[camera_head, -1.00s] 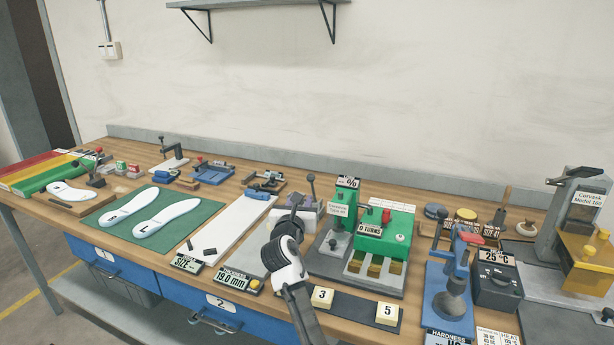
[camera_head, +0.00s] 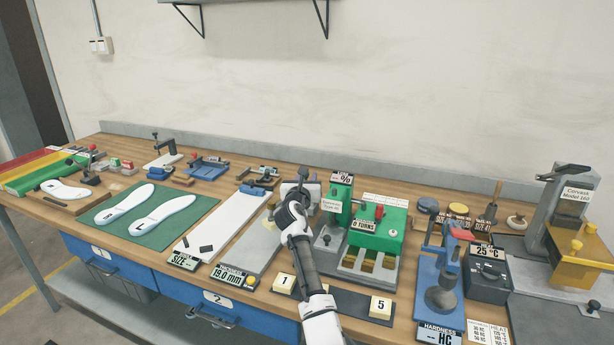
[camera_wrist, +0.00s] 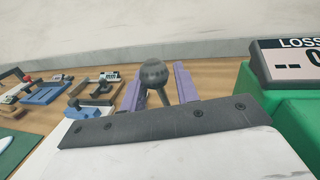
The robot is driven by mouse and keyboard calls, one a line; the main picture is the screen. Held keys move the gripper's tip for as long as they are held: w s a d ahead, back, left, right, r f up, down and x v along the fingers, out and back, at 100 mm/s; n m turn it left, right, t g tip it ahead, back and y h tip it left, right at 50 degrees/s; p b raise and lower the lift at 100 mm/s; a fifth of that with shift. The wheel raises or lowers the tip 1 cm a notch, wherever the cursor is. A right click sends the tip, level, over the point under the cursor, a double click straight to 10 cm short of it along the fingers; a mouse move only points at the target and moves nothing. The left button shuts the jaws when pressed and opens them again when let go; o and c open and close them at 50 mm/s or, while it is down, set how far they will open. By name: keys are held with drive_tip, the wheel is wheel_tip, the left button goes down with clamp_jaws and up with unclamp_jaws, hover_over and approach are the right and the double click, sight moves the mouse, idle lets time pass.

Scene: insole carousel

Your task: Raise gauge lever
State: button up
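The gauge lever is a dark stem with a round dark ball knob (camera_head: 303,172), standing at the far end of the thickness gauge (camera_head: 246,262), whose display reads 19.0 mm. In the wrist view the knob (camera_wrist: 153,72) is large, near the middle, with its stem tilted below it. My gripper (camera_head: 302,192) is at the lever. Its two purple fingers show in the wrist view (camera_wrist: 159,68), spread on either side of the knob and stem. I cannot tell whether a finger touches the lever. My wrist hides the lever's base.
A green machine (camera_head: 378,228) with a LOSS % display stands close on the right. Numbered blocks, including one marked 5 (camera_head: 380,307), lie in front. A white board (camera_head: 220,225) and a green mat (camera_head: 140,240) with two insoles lie left. The wall is behind.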

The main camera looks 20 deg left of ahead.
drive_tip(key=shift+w+a, duration=0.15)
drive_tip(key=shift+w, duration=0.6)
drive_tip(key=shift+c, duration=0.4)
clamp_jaws()
